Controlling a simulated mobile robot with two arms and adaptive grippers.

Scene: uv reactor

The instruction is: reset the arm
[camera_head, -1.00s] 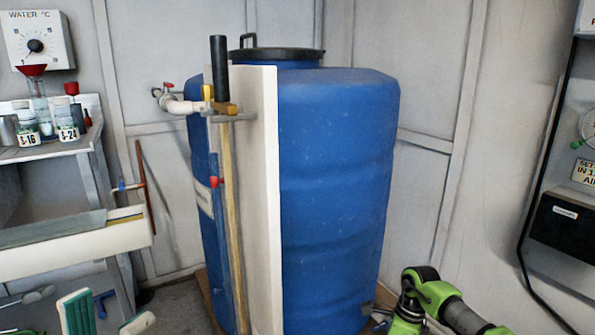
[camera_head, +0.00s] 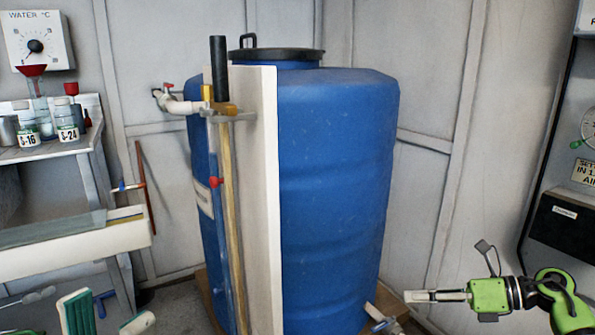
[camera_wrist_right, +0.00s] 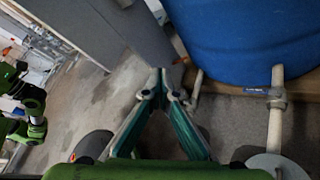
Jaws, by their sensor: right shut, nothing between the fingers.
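My right arm is green and black and comes in from the lower right of the head view. My left gripper (camera_head: 108,318) is at the bottom left edge of the head view. Its two teal-padded fingers stand apart with nothing seen between them. Most of my left arm is out of the head view.
A large blue barrel (camera_head: 335,190) stands in the middle behind a white upright board (camera_head: 262,200). A pipe with a red-handled tap (camera_head: 170,98) is at its left. A shelf with labelled jars (camera_head: 67,133) is at left. A black box (camera_head: 562,222) hangs at right. Floor shows in the wrist view.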

